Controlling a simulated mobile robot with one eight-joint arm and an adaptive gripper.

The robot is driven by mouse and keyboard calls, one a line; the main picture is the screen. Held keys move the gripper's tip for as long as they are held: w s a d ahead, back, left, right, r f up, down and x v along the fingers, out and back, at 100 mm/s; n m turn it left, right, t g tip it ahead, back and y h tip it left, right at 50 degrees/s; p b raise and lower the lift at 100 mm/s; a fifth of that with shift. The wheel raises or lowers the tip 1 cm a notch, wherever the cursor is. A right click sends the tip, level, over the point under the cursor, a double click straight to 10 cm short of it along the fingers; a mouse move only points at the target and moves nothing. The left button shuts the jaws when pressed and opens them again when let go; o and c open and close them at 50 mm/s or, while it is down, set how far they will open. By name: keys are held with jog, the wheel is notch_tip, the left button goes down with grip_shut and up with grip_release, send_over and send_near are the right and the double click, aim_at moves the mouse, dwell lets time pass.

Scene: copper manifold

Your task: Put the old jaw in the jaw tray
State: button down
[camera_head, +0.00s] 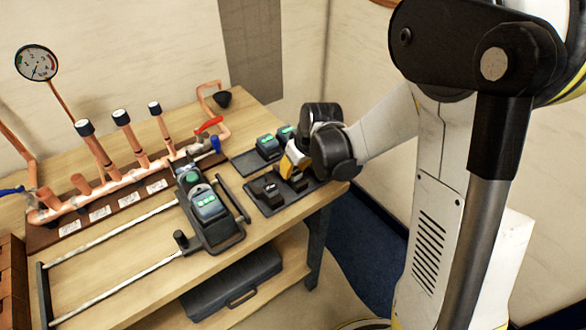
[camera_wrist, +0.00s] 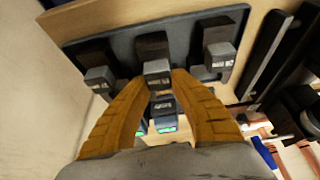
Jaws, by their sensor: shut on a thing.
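The jaw tray (camera_head: 262,208) is a flat dark tray near the bench's right front edge; it also shows in the wrist view (camera_wrist: 120,28). My gripper (camera_head: 291,163) is over its far right part, with yellow-orange fingers pointing down. In the wrist view my gripper (camera_wrist: 160,82) is shut on a dark jaw with a grey labelled end (camera_wrist: 157,69). This jaw lines up between a left jaw (camera_wrist: 98,76) and a right jaw (camera_wrist: 219,55). I cannot tell whether the held jaw touches the tray. In the head view my gripper partly hides it.
A second dark tray (camera_head: 246,164) with green-lit blocks (camera_head: 267,146) lies behind the jaw tray. A press tool (camera_head: 208,207) with a green-lit block stands to the left. The copper manifold (camera_head: 120,178) runs along the back. A dark case (camera_head: 235,284) lies on the lower shelf.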

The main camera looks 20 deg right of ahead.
jog(key=shift+f+b, duration=0.35)
jog(key=shift+f, duration=0.05)
jog(key=c, duration=0.7)
grip_release()
jog(key=shift+r, duration=0.1)
jog(key=shift+r+p, duration=2.95)
jog(key=shift+r, duration=0.95)
